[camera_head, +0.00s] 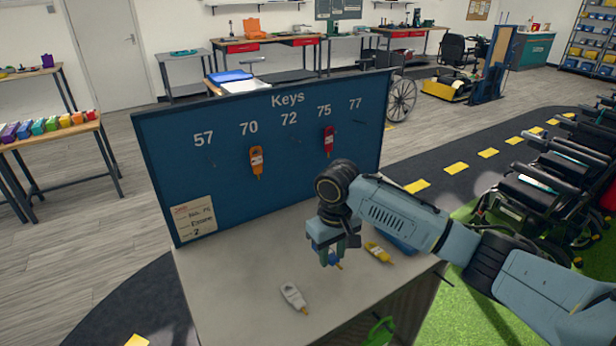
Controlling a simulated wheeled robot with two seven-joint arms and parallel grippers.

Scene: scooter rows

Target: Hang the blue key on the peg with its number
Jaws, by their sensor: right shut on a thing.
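The blue key (334,261) is held in my right gripper (331,252), which points down above the cabinet top. The gripper hides most of the key, and its number cannot be read. The blue key board (225,180) stands upright at the back of the cabinet, marked "Keys" with the numbers 57, 70, 72, 75 and 77. An orange key (257,162) hangs below 70 and a red key (328,141) hangs below 75. No keys hang below 57, 72 and 77. The gripper is in front of the board, apart from it. My left gripper is not in view.
A white key (293,297) and a yellow key (378,252) lie on the grey cabinet top (235,290). A paper note (195,218) is on the board's lower left. A blue thing lies partly hidden behind my right arm. Scooters (540,190) stand at the right.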

